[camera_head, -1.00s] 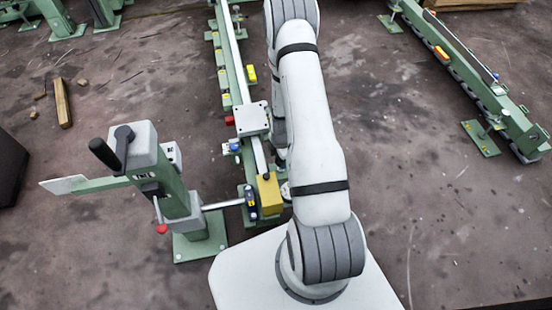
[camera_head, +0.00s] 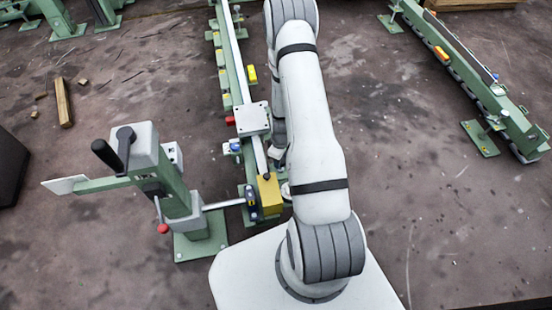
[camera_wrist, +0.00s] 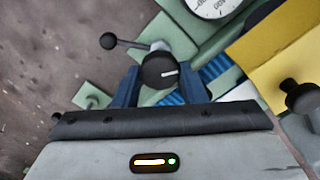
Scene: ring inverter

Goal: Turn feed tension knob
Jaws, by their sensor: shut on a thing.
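A round black knob (camera_wrist: 160,71) with a white pointer line sits between the two blue fingers of my gripper (camera_wrist: 158,84) in the wrist view. The gripper is shut on the knob, with one finger at each side. The pointer line points to the right and slightly up.
A ball-ended lever (camera_wrist: 108,41) stands left of the knob. A white dial gauge (camera_wrist: 212,6) and a yellow block (camera_wrist: 280,52) with a black knob (camera_wrist: 300,96) lie to the right. A green post with a black crank handle (camera_head: 106,155) stands left of my arm.

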